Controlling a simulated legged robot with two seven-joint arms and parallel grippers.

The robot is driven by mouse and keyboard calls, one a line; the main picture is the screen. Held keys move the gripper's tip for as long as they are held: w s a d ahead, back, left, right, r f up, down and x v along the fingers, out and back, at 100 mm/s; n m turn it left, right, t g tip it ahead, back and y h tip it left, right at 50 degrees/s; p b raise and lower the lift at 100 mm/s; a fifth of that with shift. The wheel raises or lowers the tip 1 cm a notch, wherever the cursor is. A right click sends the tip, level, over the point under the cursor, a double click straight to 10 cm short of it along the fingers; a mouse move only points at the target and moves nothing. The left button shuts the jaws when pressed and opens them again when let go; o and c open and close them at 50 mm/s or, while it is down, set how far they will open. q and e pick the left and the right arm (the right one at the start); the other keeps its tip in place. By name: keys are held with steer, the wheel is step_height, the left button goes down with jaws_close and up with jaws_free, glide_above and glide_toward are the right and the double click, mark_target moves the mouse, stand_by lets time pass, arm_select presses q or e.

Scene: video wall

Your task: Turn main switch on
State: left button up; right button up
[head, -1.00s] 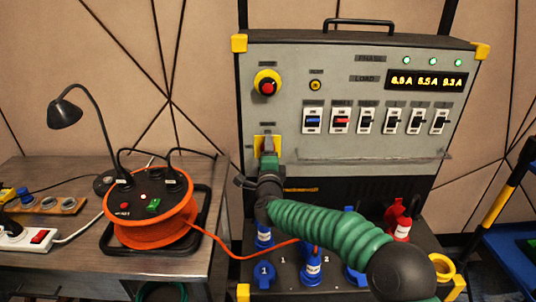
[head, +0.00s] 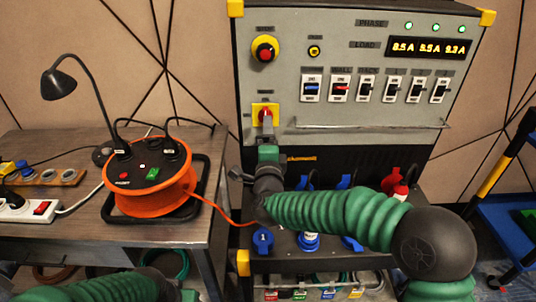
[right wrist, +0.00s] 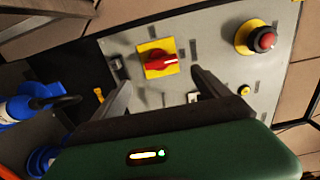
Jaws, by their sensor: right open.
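The main switch is a red rotary knob (head: 266,116) on a yellow square plate, at the lower left of the grey panel (head: 400,130). In the right wrist view the knob (right wrist: 158,61) lies with its handle along the picture's width, which is upright on the panel. My right gripper (head: 268,150) is just below the switch in the head view. In the right wrist view its two open fingers (right wrist: 160,80) point toward the plate, one on each side, apart from the knob and empty. My left arm shows at the bottom left; its gripper is out of frame.
A red stop button (head: 265,50) on yellow sits above the switch. Several rocker switches (head: 376,88), a rail (head: 370,127) and lit load readouts (head: 430,47) are to the right. Blue plugs (head: 262,241) stand below. An orange cable reel (head: 150,195) is on the left table.

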steer(key=s, duration=0.8)
steer(key=shift+f, duration=0.15)
steer(key=s+d+f+n+g+y, duration=0.2)
steer(key=s+f+n+g+y, duration=0.15)
steer(key=f+n, duration=0.55)
steer(key=s+d+f+n+g+h, duration=0.2)
steer(key=s+d+f+n+g, duration=0.45)
steer(key=s, duration=0.55)
steer(key=s+d+f+n+g+h, duration=0.25)
steer(key=s+d+f+g, duration=0.35)
steer(key=s+d, duration=0.45)
step_height(320, 180, up, 17)
steer(key=s+y+p, duration=0.1)
steer(key=p, duration=1.7)
steer(key=shift+s+f+t, duration=0.15)
steer(key=shift+s+t, duration=0.15)
steer(key=shift+s, duration=0.1)
steer(key=shift+a, duration=0.15)
